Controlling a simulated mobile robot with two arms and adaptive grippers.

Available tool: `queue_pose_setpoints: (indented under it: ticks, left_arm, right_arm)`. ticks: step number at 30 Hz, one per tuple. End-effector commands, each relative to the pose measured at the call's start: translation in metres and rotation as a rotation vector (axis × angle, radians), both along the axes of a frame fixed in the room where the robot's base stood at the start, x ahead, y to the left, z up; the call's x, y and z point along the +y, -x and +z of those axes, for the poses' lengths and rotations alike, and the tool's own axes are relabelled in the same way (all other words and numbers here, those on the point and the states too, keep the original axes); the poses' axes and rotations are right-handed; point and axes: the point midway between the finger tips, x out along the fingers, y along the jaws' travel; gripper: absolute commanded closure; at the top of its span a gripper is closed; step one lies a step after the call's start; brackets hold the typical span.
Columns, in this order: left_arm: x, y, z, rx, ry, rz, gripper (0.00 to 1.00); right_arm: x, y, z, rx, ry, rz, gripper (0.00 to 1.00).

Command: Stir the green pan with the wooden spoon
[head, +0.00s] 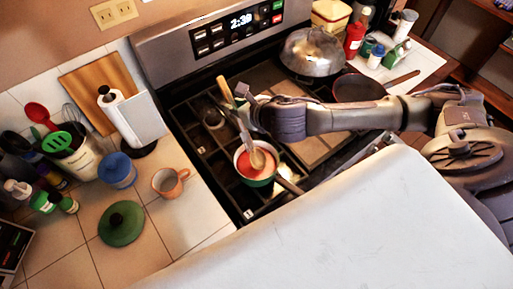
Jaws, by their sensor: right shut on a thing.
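The green pan (257,181) sits on the front left of the stove, with reddish-orange contents inside and its handle pointing to the lower right. My right gripper (242,118) is above and behind the pan, shut on the wooden spoon (226,91). The spoon is tilted, with its handle end sticking up past the gripper and its bowl down in the pan at the contents. My left gripper is not in view.
A green lid (121,223), an orange mug (169,182) and a blue-lidded jar (117,170) stand on the left tiled counter. A silver domed lid (311,52) and a dark pan (358,88) are at the back right of the stove. My white body fills the lower right.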

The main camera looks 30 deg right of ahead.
Motion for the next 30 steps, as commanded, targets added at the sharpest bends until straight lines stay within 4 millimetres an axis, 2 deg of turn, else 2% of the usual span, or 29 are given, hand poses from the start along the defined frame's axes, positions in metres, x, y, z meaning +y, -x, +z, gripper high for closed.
queue_pose_setpoints:
  ticks: [16,30]
  left_arm:
    - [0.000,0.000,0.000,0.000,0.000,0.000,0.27]
    - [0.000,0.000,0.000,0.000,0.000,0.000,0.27]
  right_arm:
    - [0.000,0.000,0.050,-0.002,0.000,0.001,1.00]
    - [0.000,0.000,0.055,0.000,0.001,0.000,1.00]
